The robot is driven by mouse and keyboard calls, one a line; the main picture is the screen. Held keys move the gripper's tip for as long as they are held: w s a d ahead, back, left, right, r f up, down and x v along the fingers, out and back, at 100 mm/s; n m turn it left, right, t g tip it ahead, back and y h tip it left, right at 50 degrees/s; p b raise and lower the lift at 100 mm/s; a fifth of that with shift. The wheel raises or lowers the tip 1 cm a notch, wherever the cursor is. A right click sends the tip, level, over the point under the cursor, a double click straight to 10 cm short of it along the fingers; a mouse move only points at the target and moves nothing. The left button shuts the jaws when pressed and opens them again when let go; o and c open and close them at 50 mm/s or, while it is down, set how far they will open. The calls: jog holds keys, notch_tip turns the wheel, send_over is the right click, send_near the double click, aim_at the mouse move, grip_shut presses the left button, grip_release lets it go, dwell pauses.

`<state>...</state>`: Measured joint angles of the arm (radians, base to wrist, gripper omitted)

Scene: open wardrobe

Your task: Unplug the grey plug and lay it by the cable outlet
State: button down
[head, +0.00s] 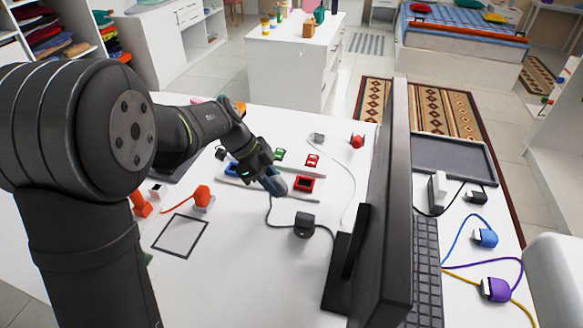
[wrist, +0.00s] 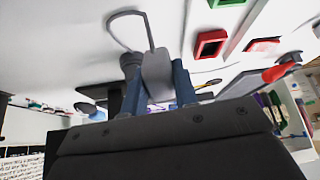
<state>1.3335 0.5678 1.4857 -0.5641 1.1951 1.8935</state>
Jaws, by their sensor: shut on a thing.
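My gripper (head: 274,186) is over the white table, its blue-grey fingers pointing down. In the wrist view the two fingers (wrist: 159,88) are shut on the grey plug (wrist: 157,72), one on each side. A grey cable leaves the plug and bends in a loop. In the head view the fingers hide most of the plug, and a dark cable runs from beside them to a dark block (head: 304,225), possibly the cable outlet. A red-framed socket (head: 304,184) beside the fingers looks empty; it also shows in the wrist view (wrist: 210,43). I cannot tell whether the plug touches anything below.
A black monitor (head: 395,190) stands right of the dark block, with a keyboard (head: 427,270) behind it. Blue (head: 485,237) and purple (head: 496,289) plugs lie further right. An orange plug (head: 202,194) and a thin black square outline (head: 181,235) are at left. The front table is mostly clear.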

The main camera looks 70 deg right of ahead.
jog(key=w+a+r+n+g+h, duration=0.2)
jog(key=w+a+n+g+h, duration=0.2)
jog(key=w+a+h, duration=0.15)
jog(key=shift+y, duration=0.35)
jog(key=shift+w+f, duration=0.2)
jog(key=shift+f, duration=3.2)
jog(key=c, duration=1.1)
grip_release()
jog(key=shift+o, duration=0.7)
jog(key=shift+o, duration=1.2)
